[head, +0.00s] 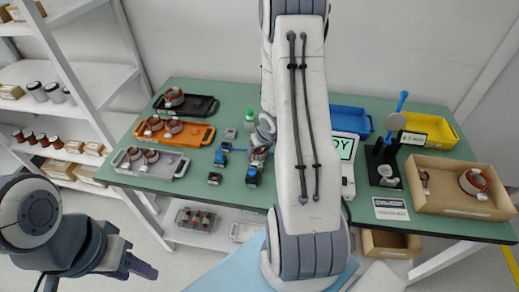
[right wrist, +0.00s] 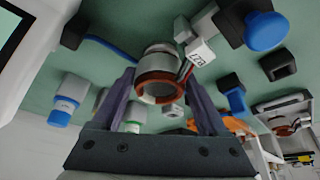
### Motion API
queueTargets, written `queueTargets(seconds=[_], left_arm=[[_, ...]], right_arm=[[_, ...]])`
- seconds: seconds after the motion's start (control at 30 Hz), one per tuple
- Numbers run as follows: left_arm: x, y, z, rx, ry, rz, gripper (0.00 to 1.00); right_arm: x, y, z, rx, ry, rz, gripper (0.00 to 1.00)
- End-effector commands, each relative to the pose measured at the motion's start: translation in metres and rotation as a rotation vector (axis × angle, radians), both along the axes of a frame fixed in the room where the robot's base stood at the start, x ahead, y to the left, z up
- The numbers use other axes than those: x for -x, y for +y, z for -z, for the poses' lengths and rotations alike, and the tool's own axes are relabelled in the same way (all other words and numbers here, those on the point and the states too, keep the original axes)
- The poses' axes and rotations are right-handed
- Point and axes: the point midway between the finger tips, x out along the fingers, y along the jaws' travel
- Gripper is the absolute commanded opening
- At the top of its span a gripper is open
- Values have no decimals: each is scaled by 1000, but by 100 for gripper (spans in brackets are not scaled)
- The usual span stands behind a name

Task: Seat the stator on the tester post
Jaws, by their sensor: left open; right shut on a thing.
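A stator (right wrist: 158,78), a grey ring with a red-brown winding and a lead carrying a white tag (right wrist: 202,52), is between the fingers of my right gripper (right wrist: 163,105) in the right wrist view. In the head view the right gripper (head: 258,165) is over the middle of the green table, and the stator is small and partly hidden. A black stand (head: 382,162) with a blue lever is to its right, beside a tester unit with a READY screen (head: 345,147). I cannot clearly make out the post. My left gripper (head: 140,267) is open and empty, off the table at lower left.
Black (head: 203,107), orange (head: 200,134) and grey (head: 180,166) trays hold stators at left. A wooden box (head: 450,206) with parts, a yellow bin (head: 444,131) and a blue bin (head: 350,115) are at right. Small blue-and-black fixtures (head: 221,155) stand near the right gripper.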

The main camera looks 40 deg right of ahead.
Motion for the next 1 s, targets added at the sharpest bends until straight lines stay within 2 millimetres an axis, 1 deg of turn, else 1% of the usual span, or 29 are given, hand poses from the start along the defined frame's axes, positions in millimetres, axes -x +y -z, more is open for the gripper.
queueTargets(seconds=[0.27,0.67,0.97,1.0], left_arm=[[0,0,0,0,0,0,50],[0,0,8,0,0,0,50],[0,0,8,0,0,0,50],[0,0,8,0,0,0,50]], right_arm=[[0,0,-1,0,-2,0,0],[0,0,10,1,-2,-1,0],[0,0,10,1,-2,-1,0],[0,0,10,1,-2,-1,88]])
